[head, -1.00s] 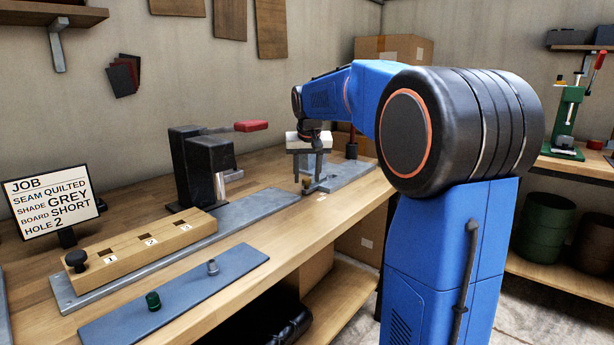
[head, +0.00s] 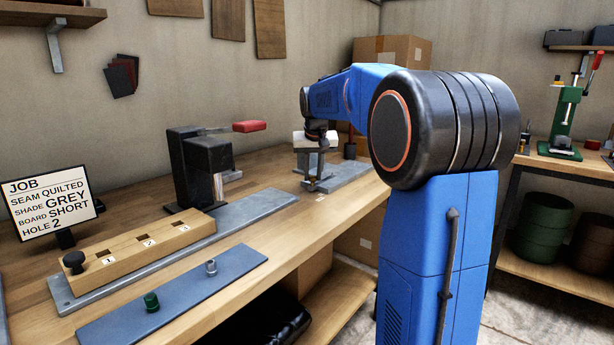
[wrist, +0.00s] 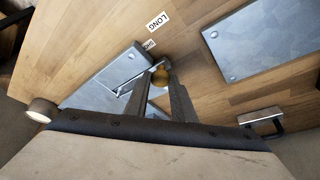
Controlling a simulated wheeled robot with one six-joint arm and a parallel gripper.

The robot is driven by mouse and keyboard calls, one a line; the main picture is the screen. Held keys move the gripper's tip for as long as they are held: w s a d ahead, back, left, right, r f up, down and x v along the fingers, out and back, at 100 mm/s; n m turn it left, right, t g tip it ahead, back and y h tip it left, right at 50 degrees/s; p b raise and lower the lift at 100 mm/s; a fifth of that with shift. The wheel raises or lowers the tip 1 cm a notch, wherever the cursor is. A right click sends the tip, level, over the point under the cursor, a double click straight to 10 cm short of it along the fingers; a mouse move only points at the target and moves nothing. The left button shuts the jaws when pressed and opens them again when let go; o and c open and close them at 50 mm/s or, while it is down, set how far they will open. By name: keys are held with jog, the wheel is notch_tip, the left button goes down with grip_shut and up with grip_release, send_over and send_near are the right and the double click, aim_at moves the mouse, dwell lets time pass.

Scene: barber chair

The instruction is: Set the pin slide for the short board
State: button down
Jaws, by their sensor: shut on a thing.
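The pin slide's brass knob (wrist: 160,75) sits between my fingertips in the wrist view, beside a steel plate (wrist: 108,80). My gripper (head: 312,182) is shut on this knob at the bench's far part. Two white labels lie on the wood by the plate, LONG (wrist: 158,22) and a smaller one reading SHORT (wrist: 149,45). The knob is nearer the SHORT label. The fingers partly hide the slide under the knob. The job card (head: 48,202) reads quilted seam, grey shade, short board, hole 2.
A black clamp (head: 192,165) with a red handle (head: 250,126) stands left of my gripper. A wooden block (head: 185,228) numbered 1, 2, 3 is nearer. A green peg (head: 151,301) and a grey peg (head: 211,267) stand on a blue-grey strip (head: 185,297). Cardboard boxes (head: 385,50) stand behind.

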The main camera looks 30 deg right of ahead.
jog(key=shift+w+d, duration=0.15)
jog(key=shift+d, duration=0.15)
jog(key=c, duration=1.5)
grip_release()
jog(key=shift+d, duration=0.1)
jog(key=shift+r, duration=0.1)
jog(key=v, duration=1.7)
